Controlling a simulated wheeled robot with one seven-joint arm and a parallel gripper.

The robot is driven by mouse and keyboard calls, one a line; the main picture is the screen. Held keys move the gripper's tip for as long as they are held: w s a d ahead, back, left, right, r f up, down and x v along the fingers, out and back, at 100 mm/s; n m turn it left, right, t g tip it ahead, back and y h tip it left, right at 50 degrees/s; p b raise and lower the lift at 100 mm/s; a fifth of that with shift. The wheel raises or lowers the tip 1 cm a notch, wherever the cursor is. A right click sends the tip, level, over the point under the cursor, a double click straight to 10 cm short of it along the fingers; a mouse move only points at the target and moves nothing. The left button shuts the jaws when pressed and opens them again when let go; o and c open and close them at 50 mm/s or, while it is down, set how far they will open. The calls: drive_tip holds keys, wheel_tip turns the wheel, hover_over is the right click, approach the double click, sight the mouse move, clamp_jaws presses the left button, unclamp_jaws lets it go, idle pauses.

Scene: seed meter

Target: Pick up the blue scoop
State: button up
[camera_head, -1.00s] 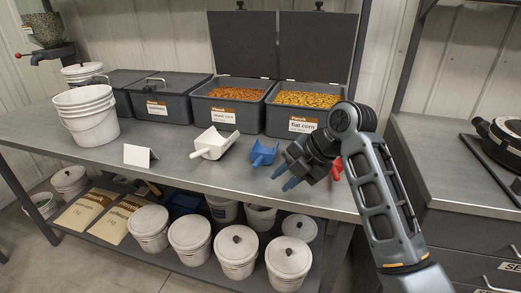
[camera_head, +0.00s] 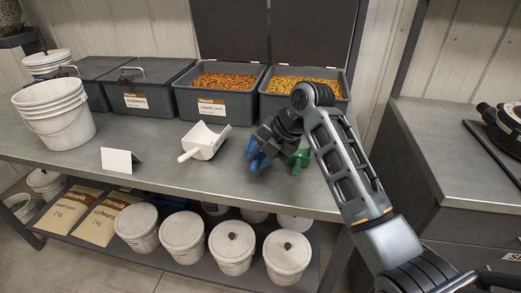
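A white scoop (camera_head: 204,142) lies left of my gripper, and a green object (camera_head: 300,158), likely another scoop, sits close on its right. Open bins of red-orange grain (camera_head: 216,104) and yellow corn (camera_head: 300,107) stand behind. A blank white card (camera_head: 121,160) and white buckets (camera_head: 57,118) are further left.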

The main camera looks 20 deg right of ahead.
drive_tip(key=shift+x, duration=0.9)
clamp_jaws()
drive_tip(key=shift+r, duration=0.1)
drive_tip(key=shift+r, duration=0.55)
wheel_tip(320, 180, up, 2)
drive_tip(key=shift+r+b, duration=0.2)
drive_tip(key=shift+b, duration=0.1)
drive_tip(key=s+d+r+b, duration=0.1)
drive_tip(key=s+d+r, duration=0.2)
drive_tip(key=d+r, duration=0.4)
drive_tip(key=d, duration=0.4)
drive_tip(key=shift+s+r, duration=0.15)
drive_tip(key=shift+s, duration=0.15)
